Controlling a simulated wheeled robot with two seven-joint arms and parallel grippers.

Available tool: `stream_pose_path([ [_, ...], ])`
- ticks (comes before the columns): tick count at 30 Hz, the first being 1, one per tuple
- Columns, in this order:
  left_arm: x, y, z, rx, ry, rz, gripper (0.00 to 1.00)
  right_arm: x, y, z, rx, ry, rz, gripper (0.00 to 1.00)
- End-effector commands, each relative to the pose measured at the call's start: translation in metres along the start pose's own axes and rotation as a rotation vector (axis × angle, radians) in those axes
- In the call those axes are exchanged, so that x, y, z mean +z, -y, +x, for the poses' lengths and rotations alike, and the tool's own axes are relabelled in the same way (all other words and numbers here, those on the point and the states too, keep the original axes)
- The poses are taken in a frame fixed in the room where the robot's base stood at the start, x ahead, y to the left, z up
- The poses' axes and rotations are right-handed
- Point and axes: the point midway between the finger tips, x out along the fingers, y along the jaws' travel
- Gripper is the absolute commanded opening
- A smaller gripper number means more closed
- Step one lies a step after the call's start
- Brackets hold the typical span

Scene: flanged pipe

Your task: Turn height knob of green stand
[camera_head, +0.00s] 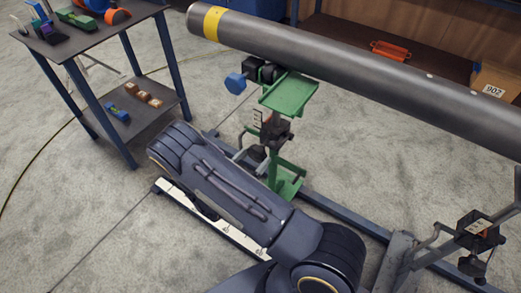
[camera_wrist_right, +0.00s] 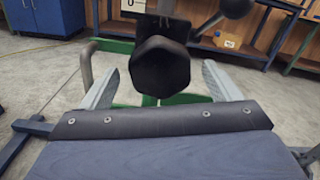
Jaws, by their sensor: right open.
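The green stand (camera_head: 289,94) stands under the grey pipe (camera_head: 350,65), with its base on the floor rail. A dark faceted knob (camera_wrist_right: 160,68) on the stand fills the middle of the right wrist view. It shows small and partly hidden in the head view (camera_head: 257,153). My right gripper (camera_wrist_right: 160,76) is open, its two light grey fingers on either side of the knob, with a visible gap on each side. I cannot tell how deep the knob sits between them. In the head view my right arm hides most of this gripper. My left gripper is not in view.
A blue knob (camera_head: 236,83) sticks out left of the stand's top. A tool table (camera_head: 85,45) stands at the left. Another stand's mechanism (camera_head: 478,230) is at the right. Open concrete floor lies at lower left.

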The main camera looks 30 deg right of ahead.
Motion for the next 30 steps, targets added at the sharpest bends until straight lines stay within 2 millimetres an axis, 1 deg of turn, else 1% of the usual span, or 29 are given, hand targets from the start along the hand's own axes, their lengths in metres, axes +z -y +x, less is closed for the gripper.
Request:
stream_pose_path([
  [1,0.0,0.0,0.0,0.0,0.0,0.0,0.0,0.0,0.001,0.01,-0.005,-0.001,0.002,0.84],
  [3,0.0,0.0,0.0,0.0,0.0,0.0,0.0,0.0,0.001,0.021,-0.005,-0.002,0.002,0.84],
  [6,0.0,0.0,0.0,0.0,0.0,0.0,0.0,0.0,0.001,0.034,-0.005,-0.002,0.003,0.84],
  [9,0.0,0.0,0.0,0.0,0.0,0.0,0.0,0.0,0.0,0.043,-0.003,-0.002,0.003,0.84],
  [13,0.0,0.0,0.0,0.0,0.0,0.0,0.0,0.0,0.001,0.047,-0.003,-0.003,0.002,0.84],
  [19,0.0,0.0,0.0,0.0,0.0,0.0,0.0,0.0,0.001,0.047,-0.002,-0.003,0.002,0.84],
  [20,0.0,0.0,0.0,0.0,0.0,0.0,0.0,0.0,0.001,0.047,-0.002,-0.003,0.002,0.81],
  [27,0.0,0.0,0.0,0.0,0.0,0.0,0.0,0.0,0.001,0.047,-0.002,-0.003,0.002,0.5],
  [30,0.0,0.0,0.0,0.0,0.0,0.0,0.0,0.0,0.001,0.047,-0.002,-0.003,0.002,0.39],
])
